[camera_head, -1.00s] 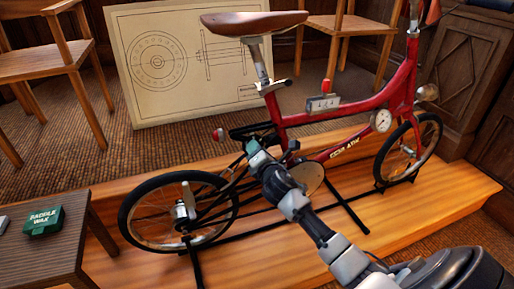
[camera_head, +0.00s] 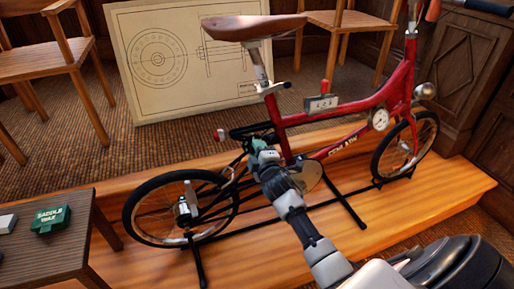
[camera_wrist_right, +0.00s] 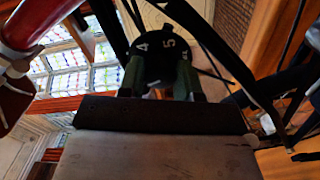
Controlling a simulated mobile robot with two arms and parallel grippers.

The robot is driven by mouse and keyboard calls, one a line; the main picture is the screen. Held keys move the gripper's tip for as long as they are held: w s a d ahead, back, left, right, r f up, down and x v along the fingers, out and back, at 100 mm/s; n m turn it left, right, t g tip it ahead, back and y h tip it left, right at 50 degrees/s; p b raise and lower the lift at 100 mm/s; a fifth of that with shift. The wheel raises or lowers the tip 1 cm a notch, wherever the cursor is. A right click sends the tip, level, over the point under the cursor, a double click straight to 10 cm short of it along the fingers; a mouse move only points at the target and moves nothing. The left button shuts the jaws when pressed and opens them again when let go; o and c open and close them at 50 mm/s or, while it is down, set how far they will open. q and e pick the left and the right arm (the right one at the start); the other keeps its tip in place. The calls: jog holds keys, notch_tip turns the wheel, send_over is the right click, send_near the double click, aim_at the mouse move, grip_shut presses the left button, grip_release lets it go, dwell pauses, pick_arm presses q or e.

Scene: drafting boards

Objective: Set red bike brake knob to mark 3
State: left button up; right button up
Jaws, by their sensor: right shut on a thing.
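The red bike (camera_head: 345,108) stands upright in a black stand. My right gripper (camera_head: 246,138) reaches in behind the seat tube, above the rear wheel. In the right wrist view, the green fingers of this gripper (camera_wrist_right: 160,82) are shut on a dark round knob (camera_wrist_right: 155,57) with white marks 4 and 5 on its face. Mark 4 is upper left and mark 5 upper right. Other marks and any pointer cannot be made out. In the head view I cannot make out the knob behind the gripper. My left gripper is not in view.
The bike stands on a wooden platform (camera_head: 295,262). A small table (camera_head: 45,260) with a green saddle wax box (camera_head: 51,220) is at the left. Dark frame tubes (camera_wrist_right: 225,55) run close beside the knob. A drawing board (camera_head: 130,90) and chairs stand behind.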

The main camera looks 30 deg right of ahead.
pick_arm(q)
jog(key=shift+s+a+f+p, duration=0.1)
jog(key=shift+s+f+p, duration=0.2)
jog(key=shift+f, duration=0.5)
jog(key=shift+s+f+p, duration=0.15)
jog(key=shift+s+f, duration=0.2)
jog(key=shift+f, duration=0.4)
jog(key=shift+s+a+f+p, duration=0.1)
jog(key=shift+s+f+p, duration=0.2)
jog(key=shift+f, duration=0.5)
pick_arm(e)
jog(key=shift+f+m, duration=0.15)
jog(key=shift+m, duration=1.75)
jog(key=o, duration=0.9)
jog(key=shift+s, duration=0.1)
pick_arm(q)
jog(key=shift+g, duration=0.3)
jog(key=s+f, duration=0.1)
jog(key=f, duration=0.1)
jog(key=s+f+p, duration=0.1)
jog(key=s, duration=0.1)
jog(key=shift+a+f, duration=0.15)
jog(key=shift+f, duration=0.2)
pick_arm(e)
jog(key=v, duration=1)
jog(key=shift+s+a, duration=0.15)
jog(key=shift+s, duration=0.15)
